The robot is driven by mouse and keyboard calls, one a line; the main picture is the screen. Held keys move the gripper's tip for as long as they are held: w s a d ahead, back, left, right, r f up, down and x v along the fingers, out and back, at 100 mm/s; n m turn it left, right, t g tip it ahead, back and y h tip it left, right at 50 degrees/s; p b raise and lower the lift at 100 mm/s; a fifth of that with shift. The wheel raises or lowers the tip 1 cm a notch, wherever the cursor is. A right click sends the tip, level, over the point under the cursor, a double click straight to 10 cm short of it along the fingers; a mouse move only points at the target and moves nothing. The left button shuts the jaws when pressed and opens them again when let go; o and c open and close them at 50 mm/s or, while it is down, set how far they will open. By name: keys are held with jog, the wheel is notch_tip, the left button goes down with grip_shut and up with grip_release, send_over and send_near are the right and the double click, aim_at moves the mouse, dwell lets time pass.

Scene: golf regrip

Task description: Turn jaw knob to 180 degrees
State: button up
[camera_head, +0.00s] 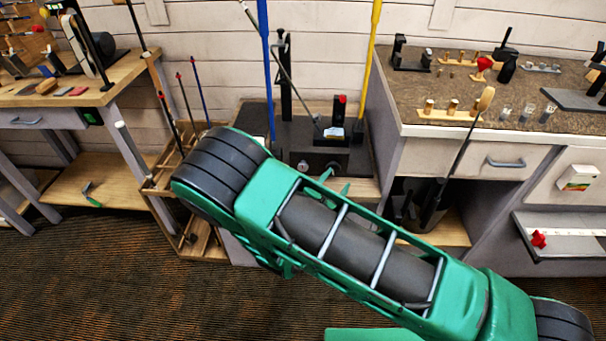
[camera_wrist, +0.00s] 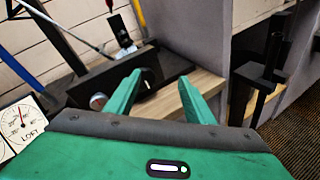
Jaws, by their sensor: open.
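The black machine (camera_head: 350,156) stands on the wooden-topped bench at the back centre, with a club shaft leaning into it. A dark round knob (camera_wrist: 148,80) with a white mark shows on its front face in the wrist view; I take it as the jaw knob. In the head view a dark round part (camera_head: 333,167) on that face is partly hidden by my arm. My gripper (camera_wrist: 160,79) is open and empty. Its left finger overlaps the knob's edge in the wrist view; I cannot tell whether they touch.
A silver round part (camera_wrist: 98,101) sits left of the knob. A white LOFT dial (camera_wrist: 22,122) is at the left edge. Blue (camera_head: 265,60) and yellow (camera_head: 369,60) poles rise beside the machine. A grey-sided counter (camera_head: 440,158) stands at right, with a club bin (camera_head: 415,205) below.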

aim_at(303, 169)
jog(key=s+a+f+n+t+y, duration=0.2)
jog(key=a+n+y, duration=0.1)
jog(key=a+n, duration=0.25)
jog(key=s+a+f+n+t+y, duration=0.1)
jog(key=a+f+n+t+y, duration=0.1)
jog(key=a+n+y, duration=0.3)
jog(key=w+h, duration=0.1)
jog(key=w, duration=0.4)
jog(key=w+m+h, duration=0.1)
jog(key=w, duration=0.4)
jog(key=shift+w+a+r, duration=0.1)
jog(key=shift+w+r, duration=0.1)
jog(key=shift+w, duration=0.05)
jog(key=shift+c, duration=0.6)
jog(key=c, duration=0.9)
